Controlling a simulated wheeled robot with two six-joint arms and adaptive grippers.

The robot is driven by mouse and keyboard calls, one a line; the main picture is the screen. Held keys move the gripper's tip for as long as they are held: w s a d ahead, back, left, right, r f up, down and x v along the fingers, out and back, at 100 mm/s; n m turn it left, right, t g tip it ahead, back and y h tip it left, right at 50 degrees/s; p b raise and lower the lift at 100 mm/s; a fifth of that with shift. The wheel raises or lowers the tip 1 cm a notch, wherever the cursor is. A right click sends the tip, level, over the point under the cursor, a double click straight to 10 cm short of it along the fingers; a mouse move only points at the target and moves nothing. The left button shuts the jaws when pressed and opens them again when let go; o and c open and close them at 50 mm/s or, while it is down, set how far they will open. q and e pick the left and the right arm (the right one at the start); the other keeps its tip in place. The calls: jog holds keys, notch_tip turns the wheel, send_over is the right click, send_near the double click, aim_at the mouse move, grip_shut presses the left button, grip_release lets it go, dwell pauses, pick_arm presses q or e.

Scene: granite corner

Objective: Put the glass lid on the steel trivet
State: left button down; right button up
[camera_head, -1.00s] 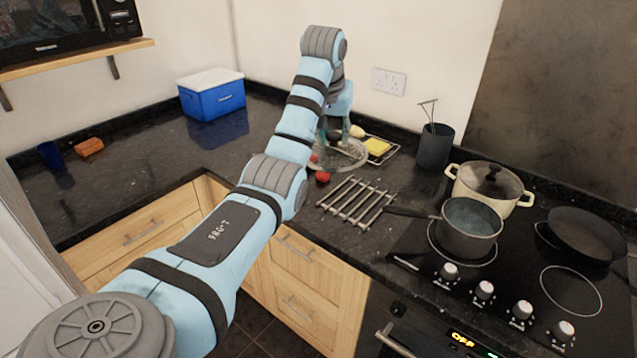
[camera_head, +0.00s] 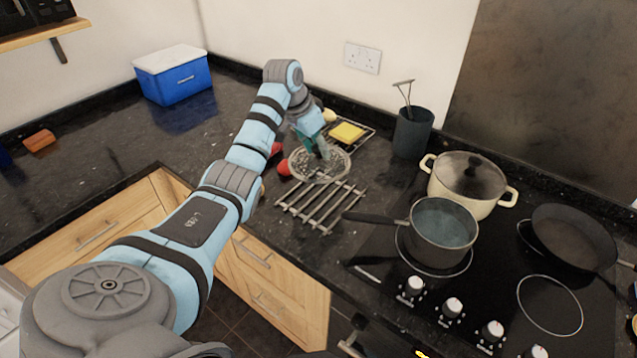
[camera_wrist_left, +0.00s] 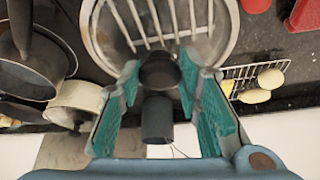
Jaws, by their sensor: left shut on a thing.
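The glass lid (camera_head: 338,168) is a clear disc with a dark knob, hanging just behind the steel trivet and partly overlapping its far end in the head view. My left gripper (camera_head: 318,150) points down and is shut on the lid's knob. In the left wrist view the teal fingers flank the dark knob (camera_wrist_left: 160,71), and the lid (camera_wrist_left: 222,25) spreads beyond them. The steel trivet (camera_head: 322,206), a rack of parallel bars, lies on the counter before the hob; bars show through the glass in the wrist view (camera_wrist_left: 150,22). My right gripper is out of view.
A wire rack with a yellow sponge (camera_head: 347,132) stands behind the lid. Red items (camera_head: 283,168) lie just left of it. A dark utensil pot (camera_head: 412,133), a saucepan (camera_head: 442,235) with its handle toward the trivet, and a cream pot (camera_head: 468,183) stand to the right.

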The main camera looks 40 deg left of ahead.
aim_at(317, 158)
pick_arm(q)
jog(key=f, duration=0.6)
jog(key=shift+w+d, duration=0.15)
jog(key=shift+w, duration=0.15)
jog(key=x, duration=0.2)
jog(key=s+x, duration=0.1)
jog(key=x, duration=0.3)
jog(key=shift+s+a+f+b, duration=0.1)
jog(key=shift+a+f+b, duration=0.2)
jog(key=shift+f, duration=0.05)
jog(key=shift+s, duration=0.3)
jog(key=shift+f, duration=0.1)
jog(key=c, duration=1.2)
grip_release()
jog(key=shift+w, duration=0.2)
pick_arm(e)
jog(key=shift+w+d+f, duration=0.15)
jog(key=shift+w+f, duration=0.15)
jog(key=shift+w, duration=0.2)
pick_arm(q)
jog(key=shift+s, duration=0.1)
